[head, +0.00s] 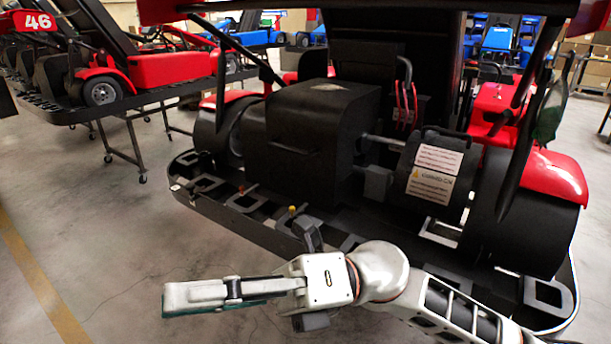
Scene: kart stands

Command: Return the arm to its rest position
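My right arm comes in from the lower right and lies across the lower middle of the head view. Its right gripper (200,297) points to the left, over the bare floor in front of the kart. Its finger, with a teal pad, is seen side-on, so the gap between the fingers is hidden. I see nothing held in it. The wrist is in front of the black kart's near bumper edge in the picture; I cannot tell if they touch. My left gripper is not in view.
A large black and red kart (315,140) with a wide black bumper (265,229) fills the middle and right. A red kart (165,67) sits on a wheeled stand (122,150) at the upper left. Blue karts stand behind. The grey floor (90,225) at the left is clear.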

